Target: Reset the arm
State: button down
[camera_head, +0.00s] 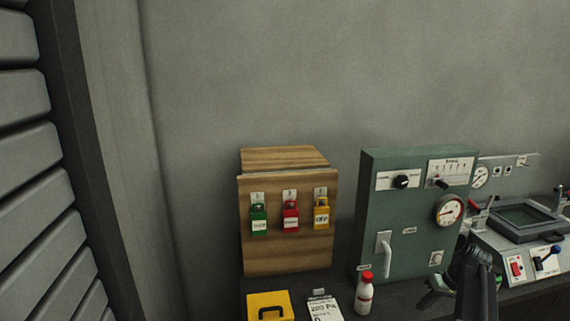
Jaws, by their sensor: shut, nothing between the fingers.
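My dark arm shows at the lower right, in front of the green panel and the bench. My gripper (436,291) appears at its left side as a small dark shape with green parts, low in front of the green panel. It is shut and empty. Its fingertips are small and dark, and part of the arm is cut off by the bottom edge.
A wooden box (287,254) carries green, red and yellow padlocks. A green panel (395,262) has a gauge, knob and handle. A white bottle with a red cap (364,297), a yellow case (270,299) and a label card stand in front. Grey control equipment (495,245) is at right.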

jog(key=s+a+g+h, duration=0.1)
jog(key=s+a, duration=0.1)
jog(key=a, duration=0.9)
jog(key=s+a+f+h, duration=0.1)
jog(key=s+a+h, duration=0.1)
jog(key=a, duration=1)
jog(key=s+a+f+g+h, duration=0.1)
jog(key=s+a, duration=0.3)
jog(key=a, duration=0.7)
jog(key=shift+a+g, duration=0.3)
jog(key=shift+s+f, duration=0.1)
